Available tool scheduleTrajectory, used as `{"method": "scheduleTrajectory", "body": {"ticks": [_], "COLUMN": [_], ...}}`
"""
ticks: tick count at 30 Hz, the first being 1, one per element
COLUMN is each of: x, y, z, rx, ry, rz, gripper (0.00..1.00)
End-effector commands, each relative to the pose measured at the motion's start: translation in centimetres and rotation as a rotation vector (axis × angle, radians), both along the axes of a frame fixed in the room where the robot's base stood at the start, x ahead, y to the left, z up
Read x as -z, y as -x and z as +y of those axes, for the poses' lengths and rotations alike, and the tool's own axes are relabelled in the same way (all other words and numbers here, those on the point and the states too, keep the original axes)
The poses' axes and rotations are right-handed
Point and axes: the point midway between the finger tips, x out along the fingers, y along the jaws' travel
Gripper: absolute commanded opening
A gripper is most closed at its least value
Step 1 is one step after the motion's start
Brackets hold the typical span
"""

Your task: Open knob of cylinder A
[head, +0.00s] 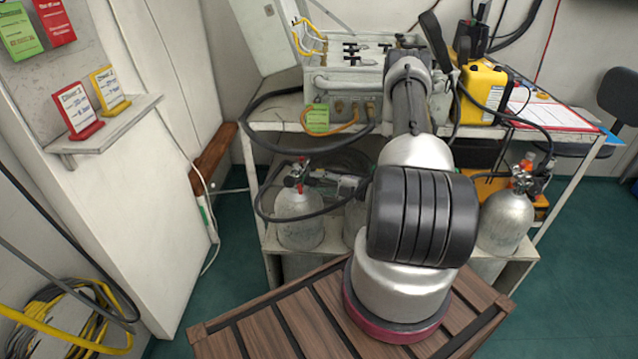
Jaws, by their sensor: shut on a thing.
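A silver cylinder (298,217) stands upright on the left of the lower shelf, with a valve and some red parts (291,181) at its top. I cannot read a label that tells which cylinder is A. My gripper (311,178) reaches in from the right, level with this valve. Its jaws are shut on the valve's knob, which they mostly hide. A second cylinder (355,215) behind my arm is mostly hidden. A third silver cylinder (505,220) stands on the right with its own valve (523,180).
A panel box with small black handles (350,75) stands on the table (270,127), next to a yellow case (482,93). A black hose (262,190) loops around the left cylinder. A white cabinet (100,180) stands at left. Green floor (215,275) is free between.

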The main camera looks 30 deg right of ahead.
Motion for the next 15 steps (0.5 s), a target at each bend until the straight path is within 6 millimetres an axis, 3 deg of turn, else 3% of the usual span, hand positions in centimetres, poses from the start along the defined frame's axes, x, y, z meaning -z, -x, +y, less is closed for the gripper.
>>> {"method": "scheduleTrajectory", "body": {"ticks": [15], "x": [0.23], "y": [0.21], "z": [0.32], "rx": [-0.006], "ry": [0.340], "rz": [-0.243], "gripper": [0.11]}}
